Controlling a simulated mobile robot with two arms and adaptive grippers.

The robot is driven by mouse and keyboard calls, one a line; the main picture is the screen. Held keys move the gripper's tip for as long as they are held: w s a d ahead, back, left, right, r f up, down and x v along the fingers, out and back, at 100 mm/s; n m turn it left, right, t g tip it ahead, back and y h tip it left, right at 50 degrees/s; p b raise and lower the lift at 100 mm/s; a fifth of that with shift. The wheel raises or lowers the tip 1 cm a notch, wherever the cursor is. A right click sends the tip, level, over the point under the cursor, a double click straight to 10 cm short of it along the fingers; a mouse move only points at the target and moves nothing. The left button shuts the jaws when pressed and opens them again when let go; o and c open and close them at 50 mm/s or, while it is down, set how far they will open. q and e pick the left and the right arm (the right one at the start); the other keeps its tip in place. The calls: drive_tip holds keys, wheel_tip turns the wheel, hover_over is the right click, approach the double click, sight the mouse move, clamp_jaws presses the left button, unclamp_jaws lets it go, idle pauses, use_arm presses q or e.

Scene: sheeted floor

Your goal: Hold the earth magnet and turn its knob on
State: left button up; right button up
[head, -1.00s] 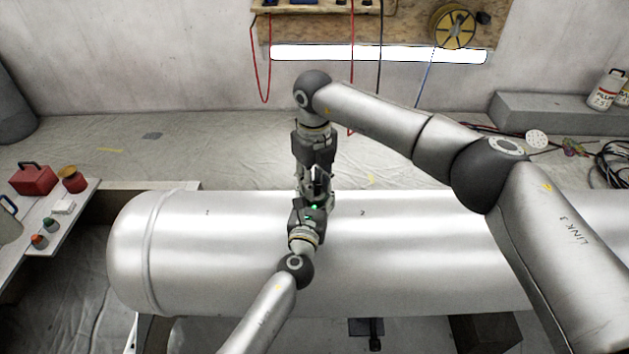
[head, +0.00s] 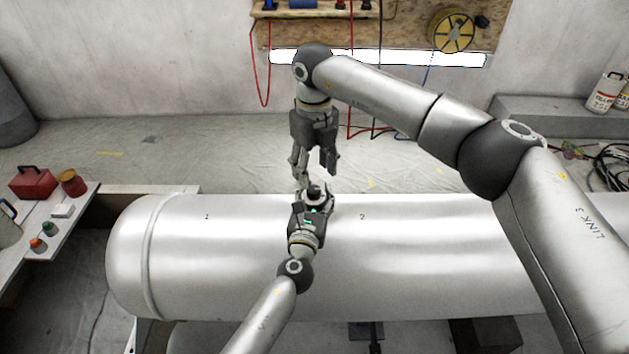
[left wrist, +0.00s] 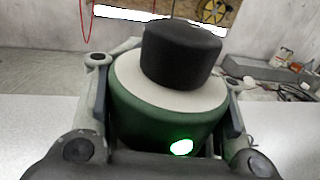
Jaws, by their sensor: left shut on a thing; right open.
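The earth magnet (left wrist: 165,105) fills the middle of the left wrist view. It has a dark green round body, a pale top and a black knob (left wrist: 181,53) standing on it. A bright green light glows on its near side. My left gripper (left wrist: 167,120) is shut on the magnet, one finger on each side. In the head view the magnet sits on the silver tank (head: 160,250), mostly hidden by my left gripper (head: 314,203); its black knob (head: 314,190) shows there. My right gripper (head: 314,172) is open, pointing down just above the knob, its fingers apart from it.
The tank spans the front, with small marks 1 and 2 on it. A side table at left holds a red box (head: 31,182), a red jar (head: 72,183) and small bottles. A cable reel (head: 452,29) hangs on the wall board. Cables lie at far right.

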sight(314, 189)
use_arm(q)
drive_tip(key=shift+f, duration=0.15)
use_arm(e)
wheel_tip(314, 189, up, 6)
drive_tip(key=shift+r, duration=0.25)
use_arm(q)
drive_tip(key=o, duration=1.4)
drive_tip(key=shift+o, duration=0.2)
drive_tip(key=shift+s, duration=0.1)
